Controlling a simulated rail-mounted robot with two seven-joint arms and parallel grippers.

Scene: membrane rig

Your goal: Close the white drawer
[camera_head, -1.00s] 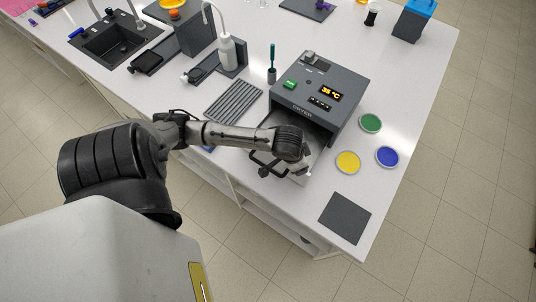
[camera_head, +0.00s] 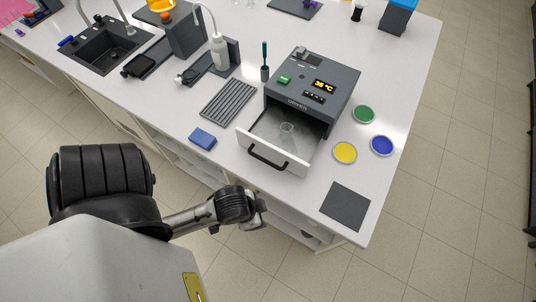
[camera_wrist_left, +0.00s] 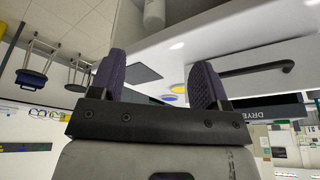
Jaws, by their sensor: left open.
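The white drawer (camera_head: 297,167) stands pulled out of the front of the grey dryer (camera_head: 345,88). Its black handle (camera_head: 268,157) faces me, and a small clear vessel (camera_head: 286,130) sits inside. My left gripper (camera_head: 262,211) is below and in front of the drawer in the head view, apart from it, beyond the table's near edge. In the left wrist view my left gripper (camera_wrist_left: 162,78) is open with nothing between its purple fingertips. The drawer front (camera_wrist_left: 240,86) and handle (camera_wrist_left: 289,67) show to the right of the fingers there. My right gripper is not in view.
A blue block (camera_head: 202,139) and a grooved grey rack (camera_head: 229,99) lie left of the drawer. Yellow (camera_head: 344,153), green (camera_head: 363,114) and blue (camera_head: 382,146) dishes and a dark mat (camera_head: 345,205) lie right. Space directly before the handle is clear.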

